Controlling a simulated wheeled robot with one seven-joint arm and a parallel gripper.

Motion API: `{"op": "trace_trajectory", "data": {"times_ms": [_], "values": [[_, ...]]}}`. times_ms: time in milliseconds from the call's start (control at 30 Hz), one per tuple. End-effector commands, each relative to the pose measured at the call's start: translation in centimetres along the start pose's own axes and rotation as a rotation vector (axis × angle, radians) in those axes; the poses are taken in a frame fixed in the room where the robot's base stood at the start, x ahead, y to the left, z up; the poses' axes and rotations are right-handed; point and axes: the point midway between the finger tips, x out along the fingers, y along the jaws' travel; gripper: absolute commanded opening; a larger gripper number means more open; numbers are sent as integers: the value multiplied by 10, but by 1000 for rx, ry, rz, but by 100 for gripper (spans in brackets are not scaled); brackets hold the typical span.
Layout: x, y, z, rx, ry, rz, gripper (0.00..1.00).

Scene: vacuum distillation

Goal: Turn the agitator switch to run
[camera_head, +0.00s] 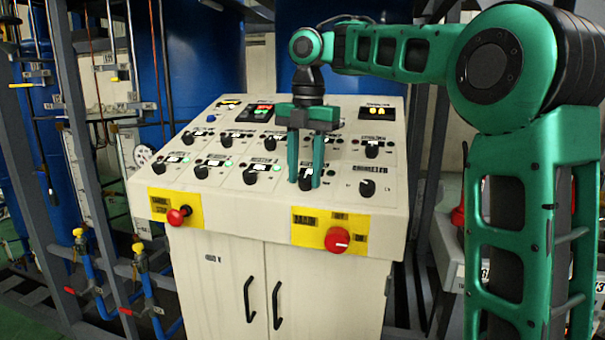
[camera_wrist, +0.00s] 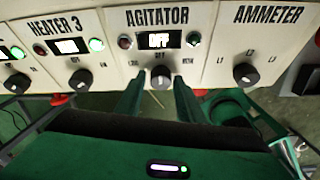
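The agitator switch (camera_wrist: 161,77) is a black rotary knob under the AGITATOR label in the wrist view. My gripper (camera_wrist: 158,86) is open, with one green finger to the left and one to the right of the knob. Gaps show between the knob and both fingers. In the head view my gripper (camera_head: 305,184) points down at the front row of the panel, and its fingers partly hide the agitator switch.
The heater 3 knob (camera_wrist: 81,79) is to the left and the ammeter knob (camera_wrist: 245,74) to the right. Below on the sloped console (camera_head: 225,208) are a red emergency-type button (camera_head: 178,216) and a red rotary switch (camera_head: 337,240). Pipes and frames stand at the left.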

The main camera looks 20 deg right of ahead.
Motion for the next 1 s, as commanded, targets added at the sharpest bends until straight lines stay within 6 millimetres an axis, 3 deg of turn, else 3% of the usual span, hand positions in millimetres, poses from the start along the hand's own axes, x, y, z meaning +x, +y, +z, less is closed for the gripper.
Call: {"op": "trace_trajectory", "data": {"times_ms": [33, 100, 567, 1000], "values": [[0, 0, 0, 0, 0, 0, 22], [0, 0, 0, 0, 0, 0, 5], [0, 0, -1, 78, 3, 32, 5], [-1, -2, -2, 417, 18, 167, 5]]}}
